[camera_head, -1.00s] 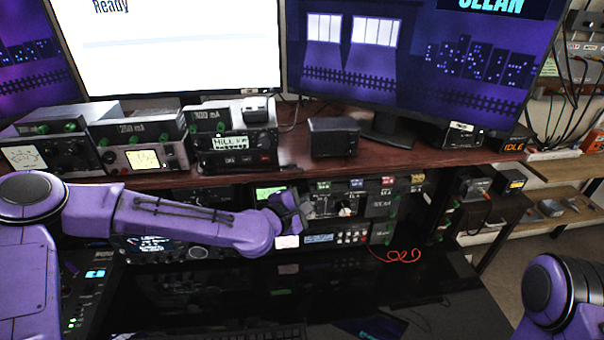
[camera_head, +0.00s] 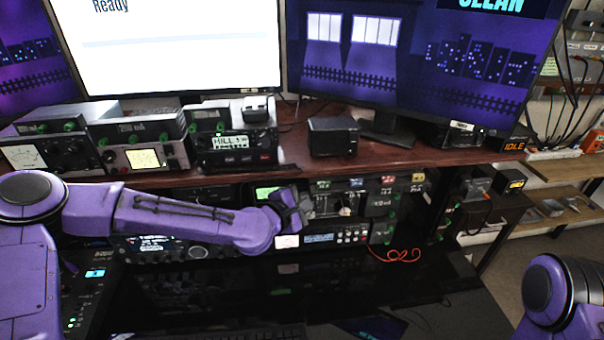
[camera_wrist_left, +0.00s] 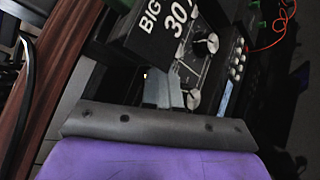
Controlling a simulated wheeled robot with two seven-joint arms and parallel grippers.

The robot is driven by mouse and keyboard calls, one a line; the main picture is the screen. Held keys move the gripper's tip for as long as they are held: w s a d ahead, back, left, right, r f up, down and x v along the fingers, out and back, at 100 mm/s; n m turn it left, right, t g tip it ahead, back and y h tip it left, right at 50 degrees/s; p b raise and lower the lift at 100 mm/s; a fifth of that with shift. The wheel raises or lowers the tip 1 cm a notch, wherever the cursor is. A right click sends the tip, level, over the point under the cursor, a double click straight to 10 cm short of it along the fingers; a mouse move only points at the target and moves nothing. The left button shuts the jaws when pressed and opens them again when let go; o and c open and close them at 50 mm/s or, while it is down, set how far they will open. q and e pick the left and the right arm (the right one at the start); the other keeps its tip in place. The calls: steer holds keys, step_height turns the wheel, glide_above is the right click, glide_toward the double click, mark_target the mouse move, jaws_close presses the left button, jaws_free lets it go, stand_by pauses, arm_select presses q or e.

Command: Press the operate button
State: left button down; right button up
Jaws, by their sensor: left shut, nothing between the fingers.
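My left gripper (camera_head: 303,208) reaches in from the left to the equipment shelf under the wooden desk, in front of a tuner panel (camera_head: 325,203) with pale knobs. In the left wrist view the shut grey fingers (camera_wrist_left: 165,92) are empty and sit beside a black box (camera_wrist_left: 160,32) marked "BIG 30". Two round knobs (camera_wrist_left: 205,44) show to the right of the fingers. A small lit spot (camera_wrist_left: 146,75) shows just left of the fingertips. I cannot make out which control is the operate button. Contact between fingertips and panel cannot be told. My right gripper is out of view.
A radio with a display and a row of buttons (camera_head: 350,237) sits below the tuner panel. A red cable (camera_head: 395,256) hangs at its right. Meters and boxes (camera_head: 140,157) stand on the desk above, and a dark glossy surface (camera_head: 230,295) lies in front.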

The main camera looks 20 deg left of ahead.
arm_select(q)
steer(key=shift+w+a, duration=0.1)
steer(key=shift+w, duration=0.25)
stand_by(0.3)
steer(key=shift+s+d, duration=0.2)
steer(key=shift+s, duration=0.35)
steer(key=shift+s, duration=0.1)
steer(key=s, duration=0.1)
steer(key=s+d, duration=0.1)
steer(key=s, duration=0.1)
steer(key=s+d, duration=0.1)
steer(key=s, duration=0.1)
steer(key=shift+s+d+b, duration=0.15)
steer(key=shift+s+b, duration=0.05)
steer(key=shift+b, duration=0.15)
